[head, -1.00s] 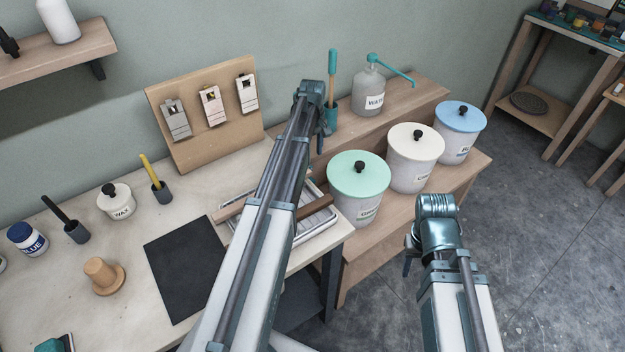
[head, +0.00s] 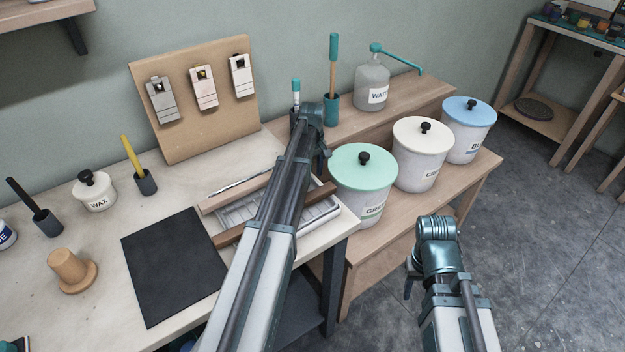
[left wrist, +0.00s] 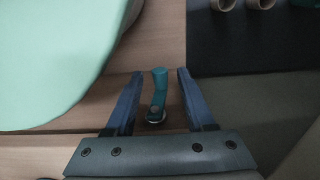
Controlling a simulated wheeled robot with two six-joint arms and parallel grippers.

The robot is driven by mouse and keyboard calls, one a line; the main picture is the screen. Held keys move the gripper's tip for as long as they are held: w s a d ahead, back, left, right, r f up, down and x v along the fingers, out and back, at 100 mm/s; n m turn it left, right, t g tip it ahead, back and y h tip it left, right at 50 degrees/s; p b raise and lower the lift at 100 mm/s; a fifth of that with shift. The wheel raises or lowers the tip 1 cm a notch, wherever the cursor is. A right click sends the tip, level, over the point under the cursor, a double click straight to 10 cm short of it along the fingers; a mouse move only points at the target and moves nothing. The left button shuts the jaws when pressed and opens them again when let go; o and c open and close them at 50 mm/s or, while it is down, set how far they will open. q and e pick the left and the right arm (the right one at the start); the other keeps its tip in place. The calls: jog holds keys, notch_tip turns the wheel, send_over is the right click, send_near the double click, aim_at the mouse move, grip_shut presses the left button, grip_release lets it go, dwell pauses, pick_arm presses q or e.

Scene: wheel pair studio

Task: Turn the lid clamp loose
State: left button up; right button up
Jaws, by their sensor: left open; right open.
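A small teal lever (left wrist: 160,85), which looks like the lid clamp, shows in the left wrist view with a round pivot at its lower end. It stands between the two fingers of my open left gripper (left wrist: 160,73), with a gap on each side. A pale green lid (left wrist: 45,60) fills the left of that view; the green-lidded bucket (head: 364,205) stands on the wooden shelf in the head view. There the lever is not visible, and my left gripper is mostly hidden behind its arm. My right gripper (head: 409,287) is open and empty, right of the shelf.
A cream-lidded bucket (head: 417,170) and a blue-lidded bucket (head: 468,145) stand beside the green one. A water bottle (head: 371,85) and a brush holder (head: 331,108) stand behind. The workbench (head: 110,225) is at left. Open floor (head: 540,260) lies at right.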

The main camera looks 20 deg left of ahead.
pick_arm(q)
jog(key=shift+f, duration=0.1)
grip_shut()
dwell(0.3)
jog(key=shift+s+t, duration=0.15)
jog(key=shift+t, duration=0.15)
jog(key=shift+d+f+t+h, duration=0.1)
jog(key=shift+t+h, duration=0.3)
jog(key=shift+w, duration=0.3)
